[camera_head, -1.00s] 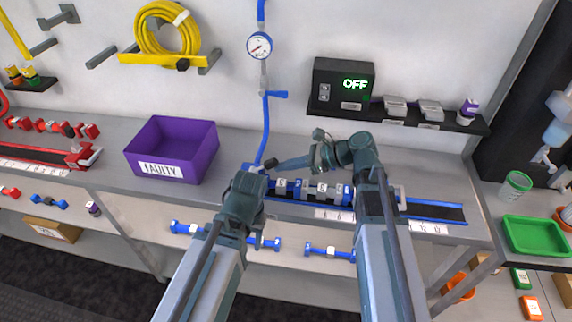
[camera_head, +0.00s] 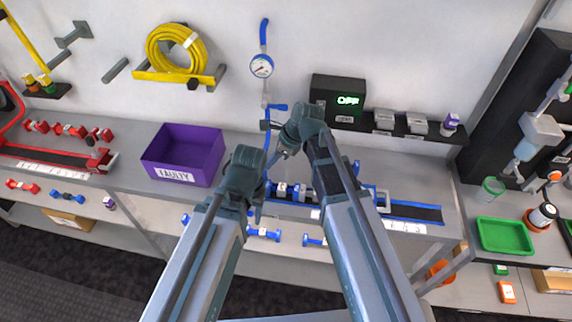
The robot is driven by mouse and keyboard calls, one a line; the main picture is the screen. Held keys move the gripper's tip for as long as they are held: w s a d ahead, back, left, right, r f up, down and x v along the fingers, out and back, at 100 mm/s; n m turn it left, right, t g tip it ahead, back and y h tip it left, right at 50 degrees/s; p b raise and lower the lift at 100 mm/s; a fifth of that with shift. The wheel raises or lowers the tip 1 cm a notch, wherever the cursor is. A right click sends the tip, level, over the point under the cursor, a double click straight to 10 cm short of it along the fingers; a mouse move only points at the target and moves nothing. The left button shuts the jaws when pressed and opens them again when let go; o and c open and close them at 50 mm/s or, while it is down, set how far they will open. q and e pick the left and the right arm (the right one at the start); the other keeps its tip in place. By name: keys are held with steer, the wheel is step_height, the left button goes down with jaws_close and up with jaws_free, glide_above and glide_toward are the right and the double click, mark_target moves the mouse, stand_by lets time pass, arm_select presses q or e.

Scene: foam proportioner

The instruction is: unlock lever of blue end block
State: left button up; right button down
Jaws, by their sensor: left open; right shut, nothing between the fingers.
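The blue rail (camera_head: 412,211) with a row of grey and blue blocks (camera_head: 298,192) lies along the front of the bench. The blue end block at its left end is mostly hidden behind my arms, and I cannot make out its lever. My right gripper (camera_head: 271,168) reaches down and left to the left end of the row, shut and empty; whether it touches the block is unclear. My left gripper (camera_head: 258,212) is lower, in front of the bench edge, open and mostly hidden by its own arm.
A blue pipe with a gauge (camera_head: 262,66) and a blue valve handle (camera_head: 277,107) rises behind the row. A purple FAULTY bin (camera_head: 183,155) stands left. A black box reading OFF (camera_head: 338,101) sits on the shelf behind. Blue parts (camera_head: 263,233) lie on the lower shelf.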

steer(key=shift+w+a+r+h+p, duration=0.2)
steer(key=shift+a+r+h+p, duration=0.1)
steer(key=shift+a+h+p, duration=0.15)
steer(key=shift+w+a+r+h+p, duration=0.15)
steer(key=shift+a+r+h+p, duration=0.15)
steer(key=shift+a+h, duration=0.15)
steer(key=shift+w+a+r+g+h+p, duration=0.15)
steer(key=shift+a+g+h+p, duration=0.3)
steer(key=shift+a+h, duration=0.25)
steer(key=shift+w+a+h, duration=0.1)
steer(key=shift+a+h, duration=0.3)
steer(key=shift+h, duration=0.1)
arm_select(q)
step_height(320, 180, up, 4)
steer(key=shift+f, duration=0.1)
arm_select(e)
steer(key=shift+a, duration=0.4)
steer(key=shift+w+a, duration=0.1)
steer(key=shift+a, duration=0.1)
